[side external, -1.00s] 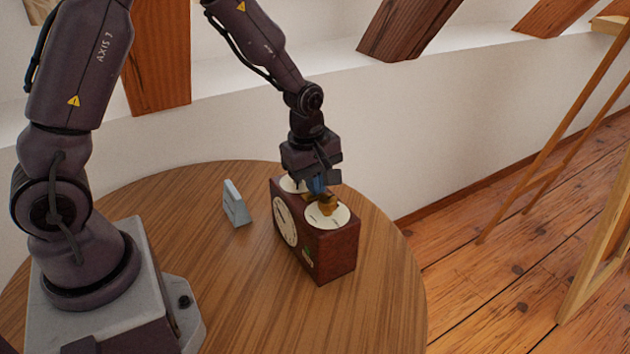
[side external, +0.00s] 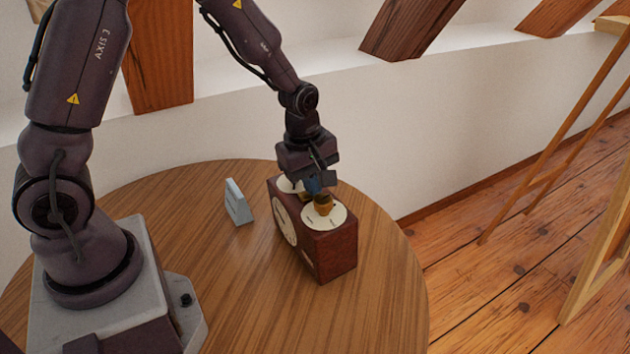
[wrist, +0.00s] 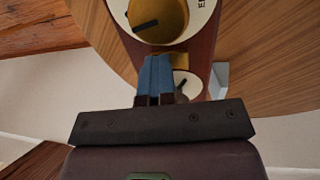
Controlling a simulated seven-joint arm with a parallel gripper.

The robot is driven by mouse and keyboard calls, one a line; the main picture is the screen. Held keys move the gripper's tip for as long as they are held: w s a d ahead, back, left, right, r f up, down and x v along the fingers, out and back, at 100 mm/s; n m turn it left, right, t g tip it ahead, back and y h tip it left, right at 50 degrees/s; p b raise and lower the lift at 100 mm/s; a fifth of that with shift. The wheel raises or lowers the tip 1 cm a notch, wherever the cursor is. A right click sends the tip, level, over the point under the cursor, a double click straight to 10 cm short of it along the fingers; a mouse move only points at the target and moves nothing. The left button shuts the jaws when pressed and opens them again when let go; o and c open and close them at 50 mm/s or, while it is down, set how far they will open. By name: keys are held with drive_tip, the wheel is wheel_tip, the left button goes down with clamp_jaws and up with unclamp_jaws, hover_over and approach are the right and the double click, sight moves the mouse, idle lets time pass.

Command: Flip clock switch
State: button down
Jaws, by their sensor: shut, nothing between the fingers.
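A brown wooden clock (side external: 331,252) stands on the round table, with a cream dial on its left-facing side. Its top carries two cream discs; the nearer disc (side external: 338,217) has a brass knob (side external: 323,206). In the wrist view the large brass knob (wrist: 158,18) with a dark pointer mark is at the top, and a smaller disc (wrist: 188,84) is partly hidden behind my fingers. My gripper (side external: 315,186) is shut and empty, blue fingertips down at the clock top between the discs. In the wrist view its fingertips (wrist: 158,62) are close to a brass piece (wrist: 181,61); contact is unclear.
A small grey upright block (side external: 237,203) stands on the wooden table (side external: 190,240), left of the clock. The white wall (side external: 420,120) is behind the table. A wooden easel-like frame (side external: 560,160) stands on the floor at right. The table front is clear.

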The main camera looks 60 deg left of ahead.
drive_tip(key=shift+s+f, duration=0.25)
drive_tip(key=shift+s, duration=0.1)
wheel_tip(320, 180, up, 14)
drive_tip(key=w, duration=0.2)
drive_tip(key=shift+r, duration=0.25)
drive_tip(key=shift+w, duration=0.1)
drive_tip(key=s+d+r+m+t, duration=0.2)
drive_tip(key=s+r+m, duration=0.1)
drive_tip(key=s+m, duration=0.6)
drive_tip(key=s+d+r+m+t, duration=0.2)
drive_tip(key=s+r+m, duration=0.1)
drive_tip(key=s+m, duration=0.6)
drive_tip(key=shift+s+r, duration=0.25)
drive_tip(key=shift+r, duration=0.1)
idle(0.8)
